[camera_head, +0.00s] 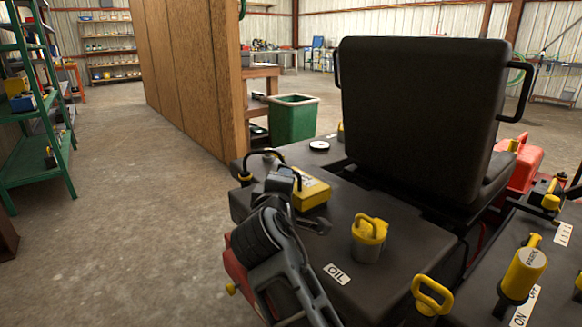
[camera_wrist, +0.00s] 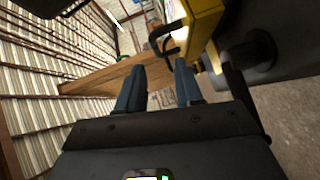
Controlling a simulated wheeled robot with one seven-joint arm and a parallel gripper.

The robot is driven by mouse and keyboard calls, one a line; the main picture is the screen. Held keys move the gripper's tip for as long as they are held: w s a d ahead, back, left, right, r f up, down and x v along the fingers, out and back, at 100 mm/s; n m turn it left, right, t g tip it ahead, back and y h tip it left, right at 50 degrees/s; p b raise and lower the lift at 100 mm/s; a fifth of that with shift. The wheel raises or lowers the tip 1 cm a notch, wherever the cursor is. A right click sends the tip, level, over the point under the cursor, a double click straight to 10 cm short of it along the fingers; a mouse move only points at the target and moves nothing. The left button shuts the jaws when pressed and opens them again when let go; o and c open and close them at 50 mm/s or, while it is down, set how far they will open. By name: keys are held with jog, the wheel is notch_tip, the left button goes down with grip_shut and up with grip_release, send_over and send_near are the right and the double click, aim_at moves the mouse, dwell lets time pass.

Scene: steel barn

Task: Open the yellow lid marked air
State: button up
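A yellow box-like lid (camera_head: 312,193) sits on the dark machine body (camera_head: 345,205), left of the black seat. Faint dark marking shows on it, too small to read. In the wrist view a yellow part (camera_wrist: 205,22) with a black handle (camera_wrist: 166,40) shows at upper right, beyond my fingers. My gripper (camera_head: 284,180) is at the left side of the yellow lid, partly in front of it. In the wrist view my gripper (camera_wrist: 160,88) has its two fingers apart with nothing between them. I cannot tell whether it touches the lid.
A yellow cap with a loop (camera_head: 369,236) stands near the OIL label (camera_head: 337,274). The black seat (camera_head: 420,105) rises behind. Yellow-topped levers (camera_head: 525,270) are at right. A green bin (camera_head: 293,118) and a wooden partition (camera_head: 195,70) stand beyond. Floor at left is clear.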

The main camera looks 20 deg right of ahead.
jog(key=x, duration=0.3)
jog(key=b+x, duration=0.1)
jog(key=x, duration=0.2)
jog(key=b+x, duration=0.1)
jog(key=x, duration=0.2)
jog(key=shift+w+r, duration=0.2)
jog(key=shift+r, duration=0.05)
jog(key=shift+c, duration=0.2)
grip_shut()
